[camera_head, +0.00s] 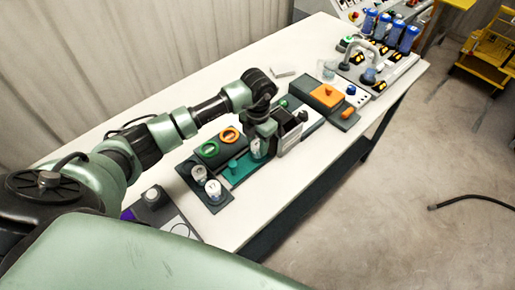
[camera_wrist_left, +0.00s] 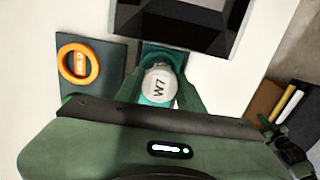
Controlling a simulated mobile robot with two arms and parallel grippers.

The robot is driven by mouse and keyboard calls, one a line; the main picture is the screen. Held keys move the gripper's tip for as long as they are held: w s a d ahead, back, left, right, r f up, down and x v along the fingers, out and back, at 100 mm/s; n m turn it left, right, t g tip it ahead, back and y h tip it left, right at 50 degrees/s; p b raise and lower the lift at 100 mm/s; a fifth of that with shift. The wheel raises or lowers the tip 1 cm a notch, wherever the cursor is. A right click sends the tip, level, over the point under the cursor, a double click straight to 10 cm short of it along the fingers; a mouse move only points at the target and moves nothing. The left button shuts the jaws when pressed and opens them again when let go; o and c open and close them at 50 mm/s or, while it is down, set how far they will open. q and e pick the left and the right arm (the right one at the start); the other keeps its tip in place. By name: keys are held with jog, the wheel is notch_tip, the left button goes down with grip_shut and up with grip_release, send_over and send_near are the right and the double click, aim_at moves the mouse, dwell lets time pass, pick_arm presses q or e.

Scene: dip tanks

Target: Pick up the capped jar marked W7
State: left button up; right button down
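The capped jar marked W7 (camera_wrist_left: 158,86) has a white lid with dark lettering and stands upright over a teal base (camera_wrist_left: 166,54) in the left wrist view. In the head view the jar (camera_head: 256,149) shows partly beneath my left gripper (camera_head: 261,140). My left gripper (camera_wrist_left: 160,98) has a finger on each side of the jar, close to its lid. I cannot tell whether the fingers touch it, as the gripper body hides its lower part. My right gripper is in neither view.
Two white-capped jars (camera_head: 206,181) stand in a dark holder at left. A dark open-topped tank (camera_head: 287,129) stands close right of the gripper.

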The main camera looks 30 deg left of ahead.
pick_arm(q)
grip_shut()
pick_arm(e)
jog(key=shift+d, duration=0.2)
pick_arm(q)
jog(key=shift+r, duration=0.1)
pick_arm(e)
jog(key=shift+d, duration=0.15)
